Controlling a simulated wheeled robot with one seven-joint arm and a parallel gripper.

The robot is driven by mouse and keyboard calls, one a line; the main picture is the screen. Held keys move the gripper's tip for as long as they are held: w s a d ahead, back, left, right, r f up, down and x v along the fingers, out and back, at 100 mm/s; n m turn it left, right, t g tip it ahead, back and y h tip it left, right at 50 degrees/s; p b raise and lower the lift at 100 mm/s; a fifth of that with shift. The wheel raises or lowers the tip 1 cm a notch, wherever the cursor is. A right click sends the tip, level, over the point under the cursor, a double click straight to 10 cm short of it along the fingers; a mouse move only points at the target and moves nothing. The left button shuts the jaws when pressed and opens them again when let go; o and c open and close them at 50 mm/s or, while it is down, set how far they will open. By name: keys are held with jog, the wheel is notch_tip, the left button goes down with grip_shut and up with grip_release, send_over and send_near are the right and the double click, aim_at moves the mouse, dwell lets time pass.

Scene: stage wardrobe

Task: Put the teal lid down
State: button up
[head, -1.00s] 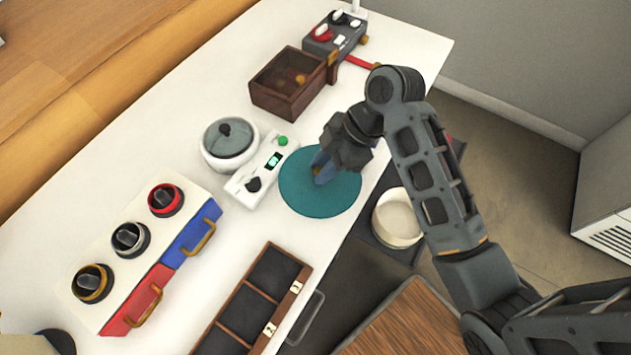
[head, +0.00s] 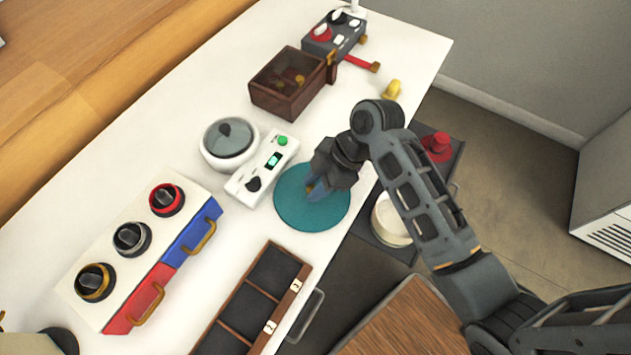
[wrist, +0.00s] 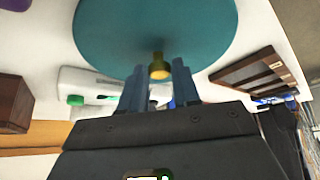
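The teal lid (head: 292,208) is a flat round disc near the front edge of the white counter (head: 205,290). In the wrist view the lid (wrist: 115,30) fills the top, with its brass knob (wrist: 159,69) between my two blue fingers. My gripper (head: 316,188) is shut on this knob from above. The lid looks roughly level, low over the counter or on it; I cannot tell whether it touches. Its underside is hidden.
A white control box (head: 262,168) with a green button stands close to the lid's left, beside a round glass-topped pot (head: 230,145). A partitioned tray (head: 282,308) lies nearer. A cream pot (head: 391,222) and red object (head: 437,146) sit below the counter edge.

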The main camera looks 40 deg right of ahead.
jog(key=o, duration=0.3)
jog(key=shift+o, duration=0.2)
jog(key=v, duration=1.2)
jog(key=s+a+f+m+t+h, duration=0.1)
jog(key=s+f+m+t+h, duration=0.1)
jog(key=s+m+t+h, duration=0.3)
jog(key=s+a+f+m+t, duration=0.1)
jog(key=s+f+m, duration=0.25)
jog(key=s, duration=0.35)
jog(key=s+a+r+m+t, duration=0.2)
jog(key=s+r, duration=0.3)
jog(key=r, duration=0.3)
jog(key=s+a+r+m+t, duration=0.2)
jog(key=s+r+t, duration=0.2)
jog(key=s+r, duration=0.2)
notch_tip(320, 180, up, 2)
jog(key=shift+r, duration=0.2)
